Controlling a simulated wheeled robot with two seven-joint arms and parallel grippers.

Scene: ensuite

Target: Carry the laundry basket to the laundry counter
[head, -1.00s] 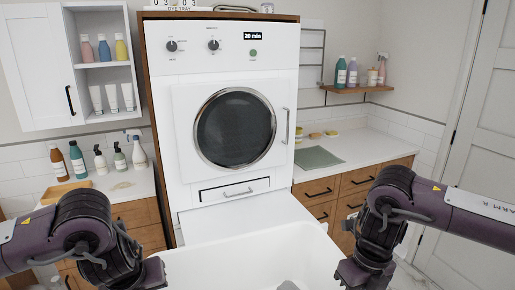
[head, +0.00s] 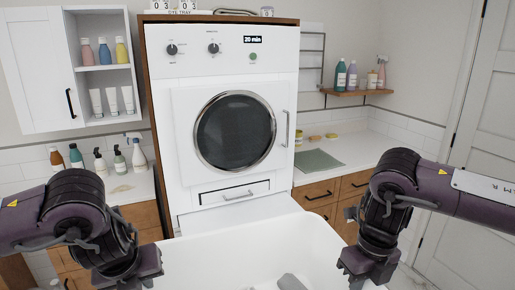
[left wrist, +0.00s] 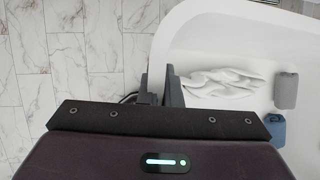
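The white laundry basket (head: 235,258) is at the bottom middle of the head view, between my two arms. It also shows in the left wrist view (left wrist: 205,28), with white cloth (left wrist: 222,82), a grey roll (left wrist: 286,90) and a blue piece (left wrist: 274,128) inside. My left gripper (head: 150,272) is at its left side; in the left wrist view the fingers (left wrist: 160,88) close on the rim. My right gripper (head: 352,272) is at its right side, and its fingertips are partly hidden. A pale counter (head: 358,152) is at the right and another (head: 128,186) at the left.
A white dryer (head: 235,182) stands straight ahead, behind the basket. The right counter carries a green mat (head: 318,160) and small yellow items; the left one carries several bottles (head: 138,158). A white door (head: 470,160) is at the far right.

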